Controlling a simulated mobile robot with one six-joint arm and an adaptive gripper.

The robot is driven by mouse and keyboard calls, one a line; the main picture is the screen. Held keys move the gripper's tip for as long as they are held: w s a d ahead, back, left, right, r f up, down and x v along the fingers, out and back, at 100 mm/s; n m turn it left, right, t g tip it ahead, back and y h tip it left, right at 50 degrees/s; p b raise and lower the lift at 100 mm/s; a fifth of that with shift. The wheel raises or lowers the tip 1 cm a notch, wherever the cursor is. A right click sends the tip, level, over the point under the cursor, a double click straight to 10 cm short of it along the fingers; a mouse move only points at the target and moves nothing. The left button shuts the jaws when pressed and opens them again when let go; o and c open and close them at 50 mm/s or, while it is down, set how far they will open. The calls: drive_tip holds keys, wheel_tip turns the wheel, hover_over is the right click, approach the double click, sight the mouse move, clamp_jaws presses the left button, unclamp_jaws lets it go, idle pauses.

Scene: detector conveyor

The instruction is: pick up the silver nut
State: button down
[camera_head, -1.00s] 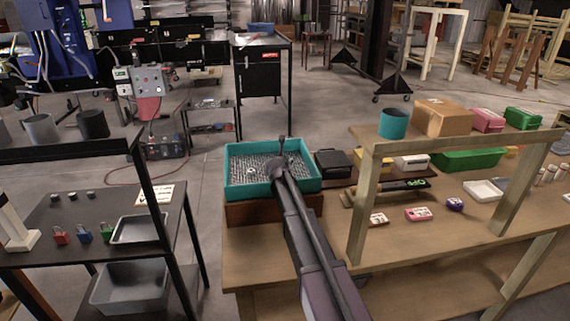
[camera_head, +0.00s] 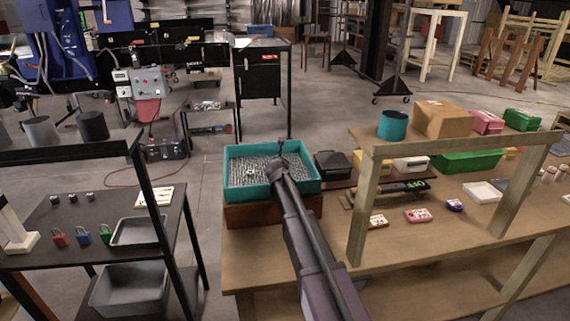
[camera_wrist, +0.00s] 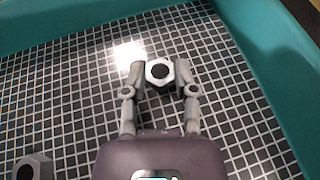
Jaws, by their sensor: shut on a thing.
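A silver hex nut (camera_wrist: 160,71) with a dark hole sits between the two fingertips of my gripper (camera_wrist: 158,84) in the wrist view. The fingers are shut on its sides. Below it is the gridded floor of the teal tray (camera_wrist: 288,45); I cannot tell whether the nut touches that floor. In the head view my gripper (camera_head: 281,150) is over the teal tray (camera_head: 240,192), and my arm hides part of the tray's near side. A second silver nut (camera_wrist: 33,167) lies at the lower left of the wrist view, also seen in the head view (camera_head: 250,172).
The tray stands on a brown block (camera_head: 250,214) on the wooden bench (camera_head: 265,255). A black case (camera_head: 332,163) is close to its right. A wooden shelf frame (camera_head: 365,205) rises right of my arm. A dark table (camera_head: 60,215) with padlocks is on the left.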

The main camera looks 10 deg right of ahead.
drive_tip(key=shift+r, duration=0.1)
wheel_tip(320, 180, up, 10)
drive_tip(key=p, duration=1)
idle(0.9)
drive_tip(key=shift+s, duration=0.15)
